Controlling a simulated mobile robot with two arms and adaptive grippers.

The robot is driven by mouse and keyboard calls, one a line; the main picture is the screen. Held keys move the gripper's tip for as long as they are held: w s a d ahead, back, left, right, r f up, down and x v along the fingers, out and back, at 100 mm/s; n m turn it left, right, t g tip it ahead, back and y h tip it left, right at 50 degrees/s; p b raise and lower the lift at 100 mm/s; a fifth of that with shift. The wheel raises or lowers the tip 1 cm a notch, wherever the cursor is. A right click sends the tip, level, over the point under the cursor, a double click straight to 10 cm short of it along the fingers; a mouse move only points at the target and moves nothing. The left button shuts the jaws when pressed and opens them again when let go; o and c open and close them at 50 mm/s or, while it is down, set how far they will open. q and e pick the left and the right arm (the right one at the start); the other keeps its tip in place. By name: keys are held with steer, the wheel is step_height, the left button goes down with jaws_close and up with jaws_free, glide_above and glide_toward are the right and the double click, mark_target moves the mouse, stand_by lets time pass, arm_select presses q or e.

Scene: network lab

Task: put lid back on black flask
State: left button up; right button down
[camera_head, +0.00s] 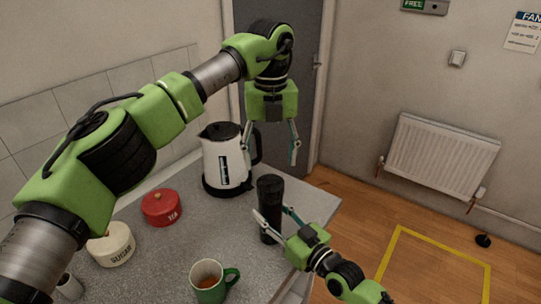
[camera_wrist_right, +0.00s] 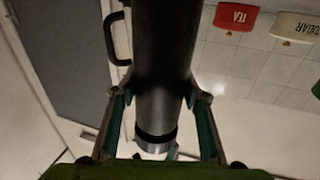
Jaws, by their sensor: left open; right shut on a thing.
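The black flask (camera_head: 270,192) stands upright at the right edge of the grey counter. My right gripper (camera_head: 272,214) is shut on the flask's body, one finger on each side. In the right wrist view the flask (camera_wrist_right: 165,45) runs between the fingers (camera_wrist_right: 155,98), with a pale metallic band at its near end. My left gripper (camera_head: 271,152) hangs above the flask, fingers pointing down, open and empty. I cannot make out a separate lid in either view.
A white kettle (camera_head: 222,160) stands just behind and left of the flask. A red tea tin (camera_head: 161,208), a cream sugar tin (camera_head: 110,246) and a green mug (camera_head: 210,285) are on the counter (camera_head: 165,262). A radiator (camera_head: 440,157) is on the right wall.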

mark_target(271, 183)
stand_by(0.3)
arm_select(q)
steer(key=shift+f, duration=4)
steer(key=c, duration=1.1)
steer(key=m, duration=1.7)
steer(key=shift+m, duration=0.3)
steer(key=o, duration=1.2)
